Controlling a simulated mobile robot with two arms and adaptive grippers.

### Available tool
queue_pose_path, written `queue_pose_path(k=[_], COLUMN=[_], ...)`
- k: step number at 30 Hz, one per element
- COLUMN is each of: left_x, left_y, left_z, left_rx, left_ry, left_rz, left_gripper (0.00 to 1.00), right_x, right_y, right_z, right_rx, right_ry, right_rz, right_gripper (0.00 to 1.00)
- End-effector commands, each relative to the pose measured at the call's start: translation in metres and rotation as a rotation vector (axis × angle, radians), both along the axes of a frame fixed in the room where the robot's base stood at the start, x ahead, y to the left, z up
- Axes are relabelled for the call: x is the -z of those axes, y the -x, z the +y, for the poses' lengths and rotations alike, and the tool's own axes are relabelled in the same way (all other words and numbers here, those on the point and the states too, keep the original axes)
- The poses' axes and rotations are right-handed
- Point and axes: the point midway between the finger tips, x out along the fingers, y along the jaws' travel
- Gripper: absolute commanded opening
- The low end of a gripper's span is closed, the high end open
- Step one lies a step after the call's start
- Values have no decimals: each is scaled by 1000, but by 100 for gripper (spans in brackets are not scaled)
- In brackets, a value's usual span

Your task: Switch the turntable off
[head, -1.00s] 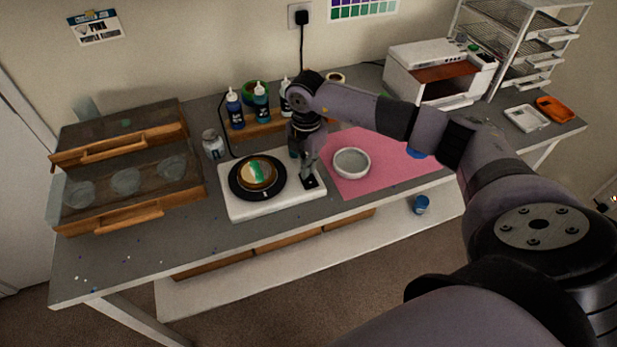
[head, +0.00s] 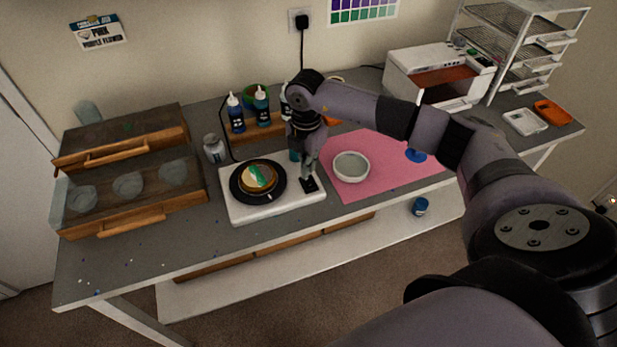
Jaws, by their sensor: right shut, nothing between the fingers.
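The turntable is a white box (head: 245,214) with a round black platter (head: 240,190) on the grey table. A round piece (head: 258,178) with a wood-toned edge and green and white on top lies on the platter. A small black switch plate (head: 309,185) is at the right end of the white box. My right gripper (head: 307,176) is shut and empty, pointing down with its tips at or just above the switch plate. I cannot tell whether they touch, and the fingers hide part of the switch. My left gripper is not in view.
A pink mat (head: 385,174) with a pale bowl (head: 351,167) lies right of the turntable. Dye bottles (head: 235,113) stand in a wooden rack behind it. A small jar (head: 213,149) and a wooden case with clear lid (head: 135,188) are left. The table's front left is mostly clear.

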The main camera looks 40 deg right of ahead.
Motion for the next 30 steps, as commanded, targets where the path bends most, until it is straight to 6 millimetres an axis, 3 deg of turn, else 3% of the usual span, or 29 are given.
queue_pose_path(k=[15,30], left_x=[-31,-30], left_y=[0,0], left_z=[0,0], left_rx=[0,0], left_ry=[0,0], left_rz=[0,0], left_gripper=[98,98], right_x=[-44,-45], right_y=[-1,0], right_z=[0,0], right_rx=[1,1], right_ry=[-1,1], right_rz=[-2,-1], right_gripper=[0,0])
